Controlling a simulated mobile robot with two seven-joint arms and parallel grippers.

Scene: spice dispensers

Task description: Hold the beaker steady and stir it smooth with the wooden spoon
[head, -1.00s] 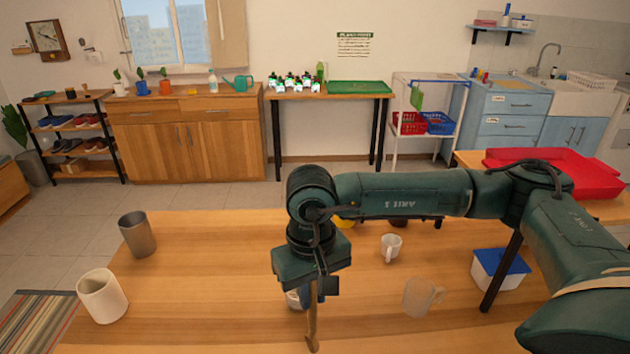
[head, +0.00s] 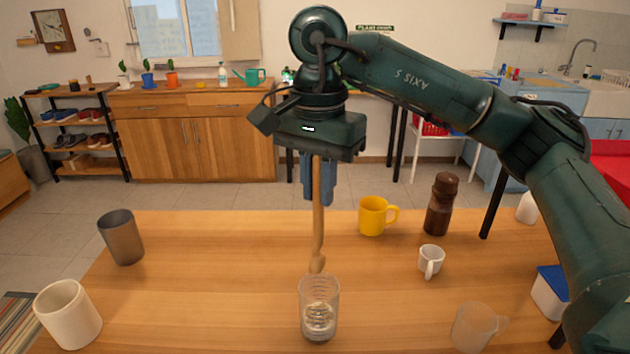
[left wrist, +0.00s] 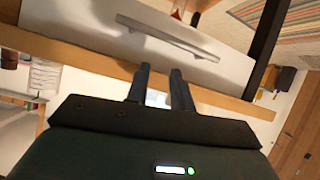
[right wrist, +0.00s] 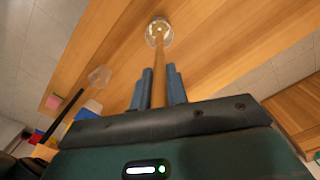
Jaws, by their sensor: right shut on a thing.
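The beaker (head: 319,322), a clear glass with some contents low inside, stands upright on the wooden table near the front middle. My right gripper (head: 318,198) is shut on the wooden spoon (head: 318,235), which hangs upright with its lower end just above or behind the beaker's rim. In the right wrist view the spoon (right wrist: 158,75) runs from between the fingers (right wrist: 159,85) toward the beaker (right wrist: 166,40). My left gripper (left wrist: 160,85) shows only in its wrist view, fingers apart with nothing seen between them, facing a white drawer front (left wrist: 150,40).
A grey cup (head: 121,238) and a cream mug (head: 68,315) stand at the left. A yellow mug (head: 373,216), a brown bottle (head: 441,205), a small white mug (head: 430,262) and a clear mug (head: 474,328) stand at the right.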

